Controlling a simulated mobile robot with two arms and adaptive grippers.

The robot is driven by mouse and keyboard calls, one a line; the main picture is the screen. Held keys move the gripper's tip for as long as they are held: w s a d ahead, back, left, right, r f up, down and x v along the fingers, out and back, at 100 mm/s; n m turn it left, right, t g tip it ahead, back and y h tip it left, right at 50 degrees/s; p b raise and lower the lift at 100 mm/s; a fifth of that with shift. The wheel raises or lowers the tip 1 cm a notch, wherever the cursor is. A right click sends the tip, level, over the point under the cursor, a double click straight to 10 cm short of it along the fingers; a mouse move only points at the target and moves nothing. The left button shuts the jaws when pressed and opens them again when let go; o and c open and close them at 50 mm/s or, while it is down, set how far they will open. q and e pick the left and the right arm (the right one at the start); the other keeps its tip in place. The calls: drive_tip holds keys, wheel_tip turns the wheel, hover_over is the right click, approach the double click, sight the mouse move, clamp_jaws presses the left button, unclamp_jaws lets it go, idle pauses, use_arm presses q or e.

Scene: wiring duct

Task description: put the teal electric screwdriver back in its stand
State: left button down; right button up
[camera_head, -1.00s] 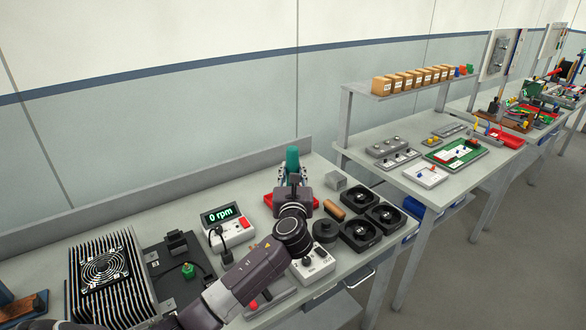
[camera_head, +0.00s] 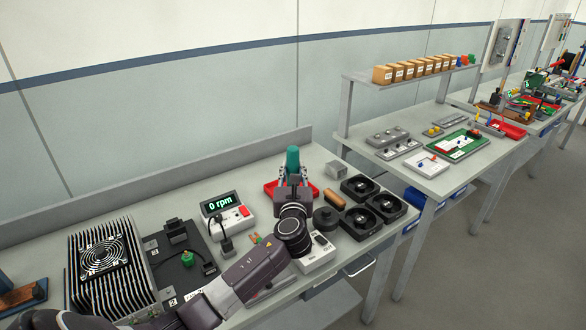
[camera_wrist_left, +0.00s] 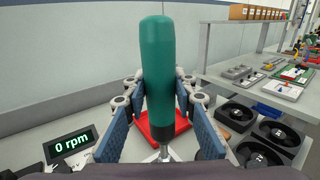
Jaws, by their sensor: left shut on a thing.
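The teal electric screwdriver (camera_head: 292,160) is upright in my left gripper (camera_head: 293,176), above the red tray at the back of the bench. In the left wrist view the teal body (camera_wrist_left: 158,75) stands between the two blue finger pads of the left gripper (camera_wrist_left: 160,110), which are shut on it. I cannot make out the screwdriver's stand; the gripper and arm hide part of the bench. My right gripper is not in view.
A meter reading 0 rpm (camera_head: 226,208) stands left of the gripper. Several black fans (camera_head: 359,188) and a grey block (camera_head: 337,169) lie to the right. A finned heat sink (camera_head: 105,275) is at the left. The back bench strip between meter and wall is clear.

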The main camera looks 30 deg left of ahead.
use_arm(q)
drive_tip(key=shift+w+r, duration=0.1)
idle(0.6)
drive_tip(key=shift+f+b, duration=0.45)
drive_tip(key=shift+f, duration=0.5)
drive_tip(key=shift+f+b, duration=3.6)
drive_tip(key=shift+f, duration=1.45)
drive_tip(key=c, duration=1.5)
unclamp_jaws()
